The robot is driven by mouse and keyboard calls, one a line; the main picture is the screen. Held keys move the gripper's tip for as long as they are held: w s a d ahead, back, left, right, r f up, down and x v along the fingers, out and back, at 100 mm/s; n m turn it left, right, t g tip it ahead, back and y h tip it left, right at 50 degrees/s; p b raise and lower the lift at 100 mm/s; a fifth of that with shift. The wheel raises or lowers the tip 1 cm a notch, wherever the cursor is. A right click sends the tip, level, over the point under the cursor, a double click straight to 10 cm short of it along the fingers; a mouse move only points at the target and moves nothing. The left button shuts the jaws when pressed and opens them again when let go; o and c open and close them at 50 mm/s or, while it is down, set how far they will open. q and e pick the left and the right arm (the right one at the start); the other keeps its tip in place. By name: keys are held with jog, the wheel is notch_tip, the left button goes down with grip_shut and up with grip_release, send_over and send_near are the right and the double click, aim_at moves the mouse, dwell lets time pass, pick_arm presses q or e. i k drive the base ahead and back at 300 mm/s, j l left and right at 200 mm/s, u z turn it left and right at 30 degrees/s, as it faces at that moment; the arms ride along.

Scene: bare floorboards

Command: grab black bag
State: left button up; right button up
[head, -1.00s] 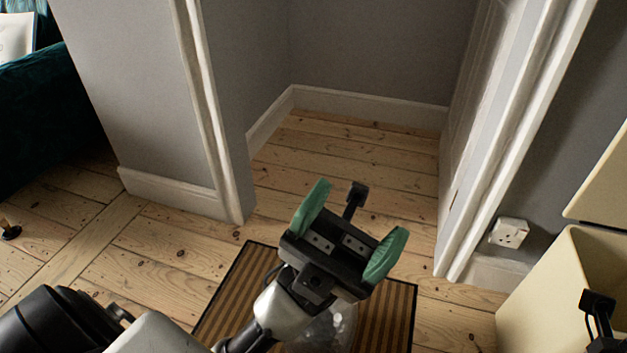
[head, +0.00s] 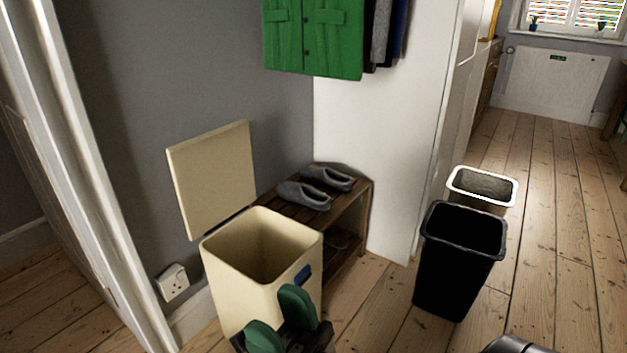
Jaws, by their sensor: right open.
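A tall black open-topped container (head: 458,262) stands on the floorboards right of centre. It looks like a stiff bin, and I cannot tell whether a bag lines it or lies inside. My right gripper (head: 280,322), with green finger pads, is at the bottom edge, in front of the cream bin. Its jaws are open, with nothing visible between them. It is well to the left of the black container, apart from it. My left gripper is out of view.
A cream bin (head: 225,285) with its lid raised stands by the wall. Behind it is a wooden rack (head: 352,208) with grey slippers (head: 303,195). A white-rimmed bin (head: 490,185) stands behind the black container.

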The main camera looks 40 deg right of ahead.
aim_at(452, 265)
jog(key=z, duration=2.3)
jog(key=i+l+u, duration=0.2)
jog(key=i+l, duration=0.45)
jog(key=i, duration=0.4)
jog(key=i+l+u, duration=0.25)
jog(key=i+l, duration=0.6)
jog(key=i, duration=0.1)
